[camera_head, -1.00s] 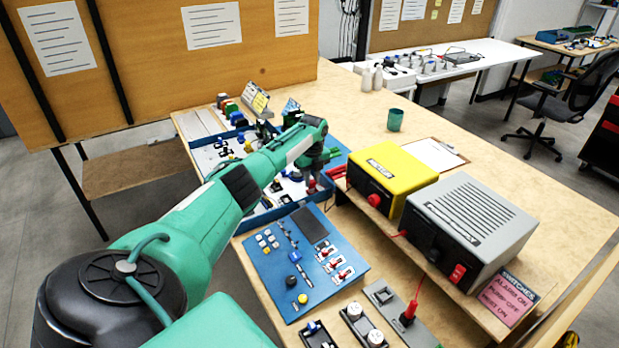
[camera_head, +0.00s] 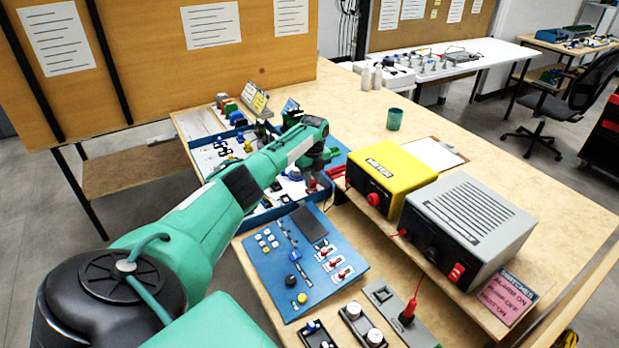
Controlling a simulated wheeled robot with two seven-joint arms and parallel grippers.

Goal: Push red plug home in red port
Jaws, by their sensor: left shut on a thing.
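My left gripper (camera_head: 314,180) is at the end of the green arm that comes in from the left. It points down over the right end of the blue-edged tray (camera_head: 268,214). It is shut on a small red piece, which looks like the red plug (camera_head: 312,188). The fingers and the arm hide most of it. I cannot make out the red port, nor how deep the plug sits. My right gripper is not in view.
A yellow meter box (camera_head: 388,178) and a grey box (camera_head: 467,227) stand on a raised shelf to the right. A blue panel (camera_head: 268,275) with switches lies in front. A green cup (camera_head: 394,119) stands behind, amid free tabletop.

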